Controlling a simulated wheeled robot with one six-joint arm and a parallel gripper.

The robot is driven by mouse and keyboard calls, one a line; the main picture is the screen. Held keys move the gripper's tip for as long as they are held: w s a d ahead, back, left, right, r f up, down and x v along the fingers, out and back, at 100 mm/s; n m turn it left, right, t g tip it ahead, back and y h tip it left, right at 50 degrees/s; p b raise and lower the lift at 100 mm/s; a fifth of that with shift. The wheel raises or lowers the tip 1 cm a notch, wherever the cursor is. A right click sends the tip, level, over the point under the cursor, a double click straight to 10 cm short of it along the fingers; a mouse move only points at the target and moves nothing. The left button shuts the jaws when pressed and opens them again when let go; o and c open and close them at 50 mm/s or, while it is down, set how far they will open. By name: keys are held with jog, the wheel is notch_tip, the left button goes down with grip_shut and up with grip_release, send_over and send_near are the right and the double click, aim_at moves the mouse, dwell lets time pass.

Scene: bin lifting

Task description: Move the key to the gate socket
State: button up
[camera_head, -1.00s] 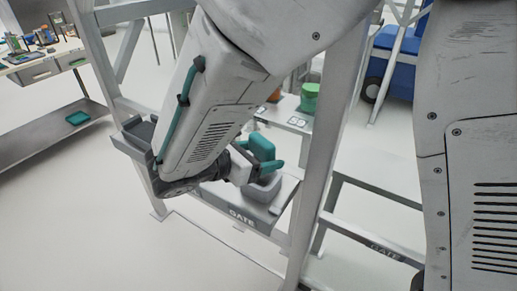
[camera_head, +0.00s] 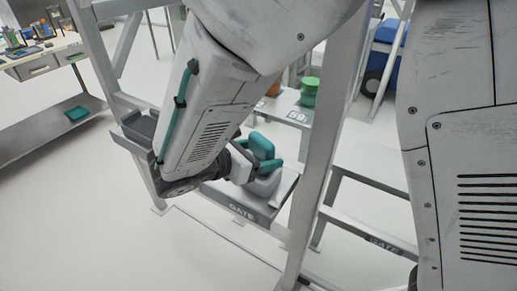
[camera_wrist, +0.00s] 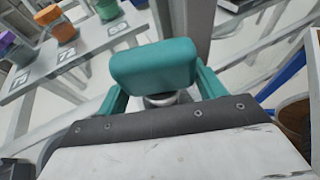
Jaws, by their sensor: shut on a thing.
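The key shows as a teal block-shaped head (camera_head: 262,146), and it also fills the upper middle of the wrist view (camera_wrist: 153,66). My gripper (camera_head: 267,163) has teal fingers on both sides of it, shut on the key; it also shows in the wrist view (camera_wrist: 160,97). A grey block (camera_head: 265,186), which looks like the gate socket, sits on the shelf marked GATE (camera_head: 241,211), just below my gripper. The key's lower end is hidden, so I cannot tell whether it touches the block or is in it.
Pale frame posts (camera_head: 325,150) stand close to the right of my gripper. A grey tray (camera_head: 140,128) is left of my arm. Behind is a numbered table (camera_head: 291,113) with a green container (camera_head: 309,92). A workbench (camera_head: 45,65) stands far left.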

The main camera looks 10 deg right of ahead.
aim_at(261, 138)
jog(key=shift+f, duration=1.3)
dwell(0.5)
jog(key=o, duration=1.3)
jog(key=shift+c, duration=0.2)
jog(key=shift+o, duration=0.3)
jog(key=shift+r, duration=4.5)
